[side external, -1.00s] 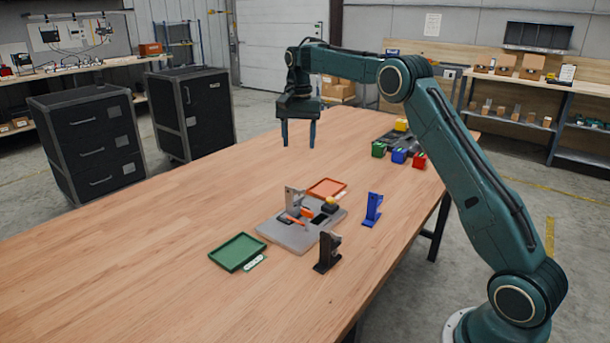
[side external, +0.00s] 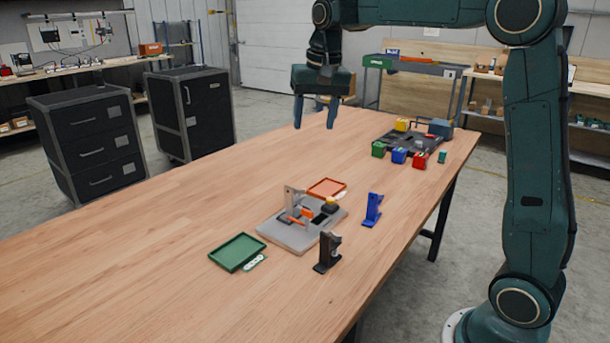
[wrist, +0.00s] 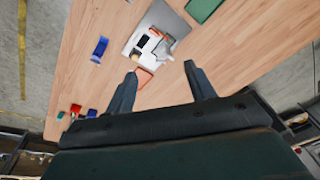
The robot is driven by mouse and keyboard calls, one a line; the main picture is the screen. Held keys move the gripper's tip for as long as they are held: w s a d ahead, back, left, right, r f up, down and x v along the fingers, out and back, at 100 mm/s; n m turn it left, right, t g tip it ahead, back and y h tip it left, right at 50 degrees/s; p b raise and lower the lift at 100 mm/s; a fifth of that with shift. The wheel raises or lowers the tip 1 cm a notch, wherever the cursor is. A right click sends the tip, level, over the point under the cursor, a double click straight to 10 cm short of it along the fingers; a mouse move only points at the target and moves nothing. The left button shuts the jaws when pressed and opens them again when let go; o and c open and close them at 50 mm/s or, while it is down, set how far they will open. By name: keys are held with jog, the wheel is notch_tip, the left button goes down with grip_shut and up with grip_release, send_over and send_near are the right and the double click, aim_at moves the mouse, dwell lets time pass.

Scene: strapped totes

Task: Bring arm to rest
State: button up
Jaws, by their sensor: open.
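My gripper (side external: 315,112) is open and empty. It hangs with its fingers pointing down, well above the far part of the wooden table (side external: 150,235). In the wrist view the two fingers (wrist: 162,85) are spread apart with nothing between them. The grey fixture plate (side external: 290,235) with an upright metal bracket and orange parts lies on the table, nearer the camera than the gripper. It also shows in the wrist view (wrist: 172,20), beyond the fingertips.
A green tray (side external: 238,251), an orange tray (side external: 327,187), a black stand (side external: 327,252) and a blue stand (side external: 373,210) surround the plate. Green, blue and red bins (side external: 399,155) sit by a dark tray at the far right. The table's left side is clear.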

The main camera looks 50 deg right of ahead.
jog(key=s+a+n+t, duration=0.2)
jog(key=s+a+n, duration=0.3)
jog(key=s, duration=0.8)
jog(key=s+a+f+n, duration=0.1)
jog(key=s+a+f, duration=0.1)
jog(key=s, duration=0.4)
jog(key=s+a+f+n+t, duration=0.1)
jog(key=s+f, duration=0.3)
jog(key=s, duration=0.3)
jog(key=shift+s+a+f+n+t, duration=0.2)
jog(key=shift+s+a+n+t, duration=0.1)
jog(key=shift+a, duration=0.05)
